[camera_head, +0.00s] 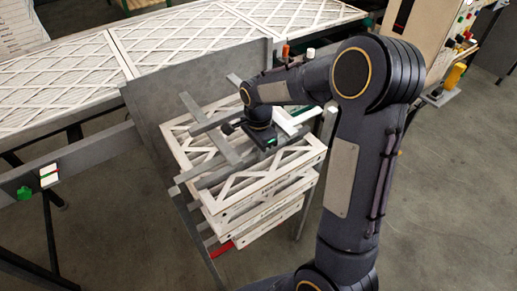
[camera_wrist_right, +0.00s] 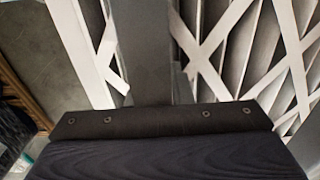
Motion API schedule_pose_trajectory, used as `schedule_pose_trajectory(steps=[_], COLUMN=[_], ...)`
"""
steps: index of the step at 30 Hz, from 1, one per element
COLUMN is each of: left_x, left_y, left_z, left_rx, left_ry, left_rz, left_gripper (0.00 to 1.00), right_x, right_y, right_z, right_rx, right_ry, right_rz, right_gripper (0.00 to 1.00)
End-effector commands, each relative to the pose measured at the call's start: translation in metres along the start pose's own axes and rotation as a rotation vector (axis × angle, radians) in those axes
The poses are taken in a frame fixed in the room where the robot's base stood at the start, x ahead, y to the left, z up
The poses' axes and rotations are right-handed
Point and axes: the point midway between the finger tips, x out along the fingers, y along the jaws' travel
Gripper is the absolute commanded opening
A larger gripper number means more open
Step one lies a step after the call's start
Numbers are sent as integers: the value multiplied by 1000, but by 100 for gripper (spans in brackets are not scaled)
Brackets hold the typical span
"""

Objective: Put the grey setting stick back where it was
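Grey bars lie over the stack of boxed filters (camera_head: 262,187) in the head view. A long grey bar (camera_head: 218,176) slopes across the top filter up to my right gripper (camera_head: 262,140); it may be the setting stick, but I cannot be sure. In the right wrist view a broad grey bar (camera_wrist_right: 145,50) runs straight out from the middle of the dark gripper body. The fingers are hidden, so I cannot tell whether they grip the bar. My left gripper is out of view.
More grey bars (camera_head: 211,128) cross above the stack's left side. A grey upright plate (camera_head: 200,80) stands behind it. White lattice filters (camera_head: 180,35) lie on a long table at the back. A rail with a green knob (camera_head: 24,193) is at left. The right floor is clear.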

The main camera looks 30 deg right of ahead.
Motion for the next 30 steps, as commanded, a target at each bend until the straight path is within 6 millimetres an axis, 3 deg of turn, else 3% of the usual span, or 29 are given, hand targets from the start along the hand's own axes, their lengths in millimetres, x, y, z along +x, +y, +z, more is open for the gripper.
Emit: schedule_pose_trajectory(steps=[1, 5, 17, 30], left_x=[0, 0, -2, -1], left_y=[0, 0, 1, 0], left_z=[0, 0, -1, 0], left_rx=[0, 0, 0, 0], left_ry=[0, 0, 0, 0], left_rz=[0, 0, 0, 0], left_gripper=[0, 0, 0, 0], right_x=[0, 0, -10, -97], right_y=[0, 0, -1, -1], right_z=[0, 0, 0, 0], right_rx=[0, 0, 0, 0], right_ry=[0, 0, 0, 0], right_rz=[0, 1, -3, -4], right_gripper=[25, 41, 41, 41])
